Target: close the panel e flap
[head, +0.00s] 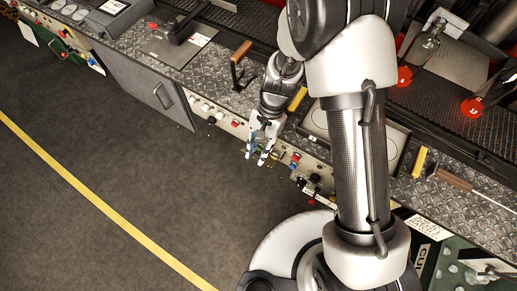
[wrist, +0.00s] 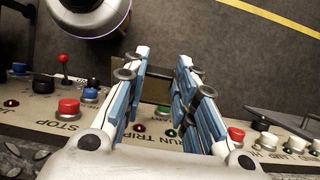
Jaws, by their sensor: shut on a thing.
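My gripper (head: 261,155) is at the front edge of the machine bench, in front of the control panel. In the wrist view its two blue-padded fingers (wrist: 154,72) reach over the cream panel strip (wrist: 68,110) and are shut on a small olive-brown plate, which looks like the flap (wrist: 155,91). The plate stands out from the panel between the fingers, above the "RUN TRIP" lettering. Its hinge and much of its outline are hidden by the fingers. In the head view my gripper covers most of it.
A red button (wrist: 69,106), a blue button (wrist: 90,95) and a red-knobbed lever (wrist: 63,59) are left of the fingers. Another red button (wrist: 236,134) and several white knobs are to the right. A grey cabinet door (head: 158,95) is at left. The dark floor (head: 120,160) is clear.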

